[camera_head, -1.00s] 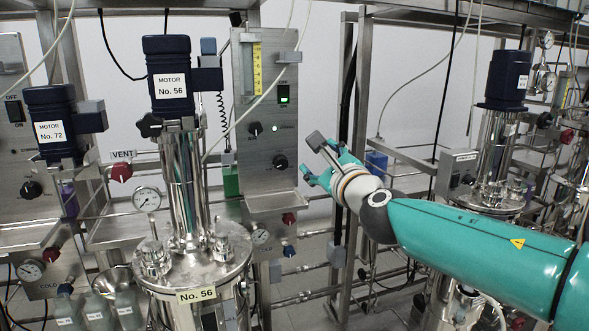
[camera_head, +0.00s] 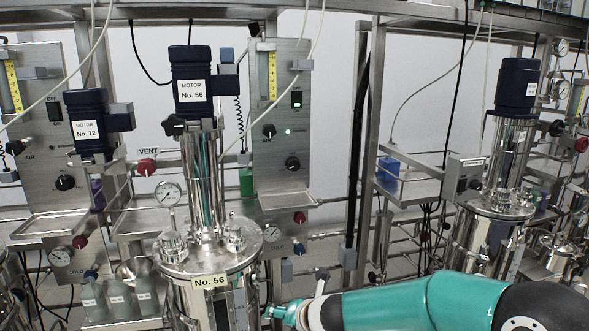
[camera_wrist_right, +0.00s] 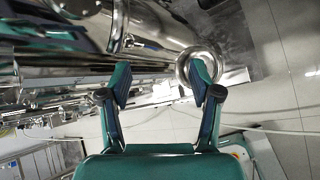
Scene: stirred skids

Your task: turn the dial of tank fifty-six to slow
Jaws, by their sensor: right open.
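Tank fifty-six (camera_head: 208,261) stands left of centre, with a blue motor labelled No. 56 (camera_head: 192,92) on top and a No. 56 tag on its lid. Right of it is an upright steel panel (camera_head: 270,185) with a lit switch, an upper black dial (camera_head: 269,131) and a lower black dial (camera_head: 292,163). Their markings are too small to read. My right gripper (camera_head: 294,300) is low in the head view, right of the tank and well below the dials. In the right wrist view it is open and empty (camera_wrist_right: 160,85), with shiny metal vessel parts beyond. My left gripper is out of view.
A small steel shelf (camera_head: 288,200) juts out under the dials, with red and blue valve knobs below. A gauge (camera_head: 168,194) and red vent knob (camera_head: 147,167) are left of the tank. A steel post (camera_head: 365,150) rises right of the panel.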

